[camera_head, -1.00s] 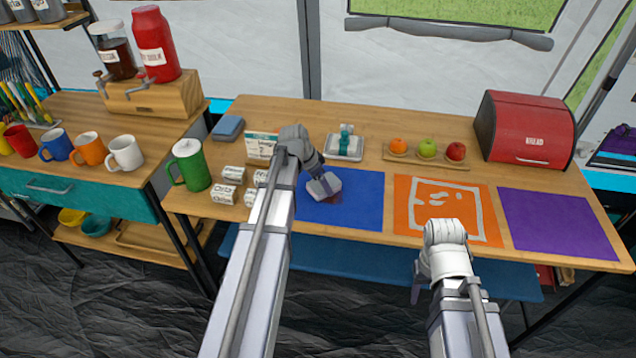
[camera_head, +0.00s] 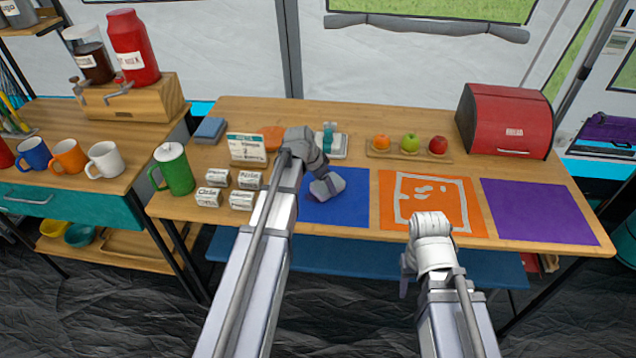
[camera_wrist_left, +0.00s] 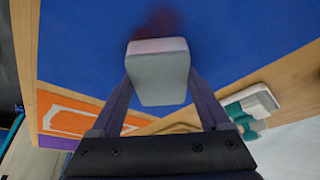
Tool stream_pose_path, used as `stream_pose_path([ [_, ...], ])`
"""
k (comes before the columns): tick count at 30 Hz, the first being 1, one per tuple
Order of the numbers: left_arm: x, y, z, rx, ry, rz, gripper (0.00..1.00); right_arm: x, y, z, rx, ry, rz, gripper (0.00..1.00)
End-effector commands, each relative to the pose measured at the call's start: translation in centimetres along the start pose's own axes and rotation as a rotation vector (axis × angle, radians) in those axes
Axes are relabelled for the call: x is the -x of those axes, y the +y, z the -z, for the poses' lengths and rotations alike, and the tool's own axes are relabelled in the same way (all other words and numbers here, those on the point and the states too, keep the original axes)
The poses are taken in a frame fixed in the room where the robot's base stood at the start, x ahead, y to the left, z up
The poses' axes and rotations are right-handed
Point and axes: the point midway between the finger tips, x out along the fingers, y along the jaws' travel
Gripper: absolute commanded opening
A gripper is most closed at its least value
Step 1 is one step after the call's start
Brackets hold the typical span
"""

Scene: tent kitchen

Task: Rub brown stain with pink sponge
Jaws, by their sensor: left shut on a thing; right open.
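My left gripper (camera_head: 322,192) is over the blue mat (camera_head: 357,205). In the left wrist view, its two fingers are shut on a pale block with a pinkish edge, the sponge (camera_wrist_left: 158,75). The brown stain (camera_wrist_left: 160,20) is a blurred dark reddish patch on the blue mat, right at the sponge's far edge in that view. Whether the sponge touches the mat is hard to tell. In the head view the gripper hides most of the stain. My right gripper (camera_head: 404,272) is open and empty, in front of the table edge below the orange mat (camera_head: 462,222).
An orange mat and a purple mat (camera_head: 540,212) lie to the right. A fruit tray (camera_head: 395,154) and red bread box (camera_head: 505,122) are behind.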

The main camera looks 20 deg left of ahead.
Motion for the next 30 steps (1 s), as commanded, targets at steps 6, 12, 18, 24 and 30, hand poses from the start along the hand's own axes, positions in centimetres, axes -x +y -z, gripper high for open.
stream_pose_path([
  [6, -0.3, 0.9, 0.8, -0.001, 0.0, -0.001, 0.35, 0.0, 0.0, 0.0, 0.0, 0.0, 0.0, 0.5],
  [12, -0.3, 1.1, 0.5, 0.0, 0.0, 0.0, 0.35, -0.1, 0.0, 0.0, 0.0, 0.0, 0.0, 0.5],
  [18, -0.1, 2.1, -0.5, 0.0, -0.002, -0.001, 0.35, -0.3, 0.0, 0.0, 0.0, 0.0, 0.0, 0.5],
  [24, 0.0, 2.5, -1.0, -0.001, -0.005, -0.003, 0.35, -0.3, 0.0, 0.0, 0.0, 0.0, 0.0, 0.5],
  [30, 0.1, 2.1, -1.3, 0.0, -0.006, -0.002, 0.35, -0.3, 0.0, 0.0, 0.0, 0.0, 0.0, 0.5],
])
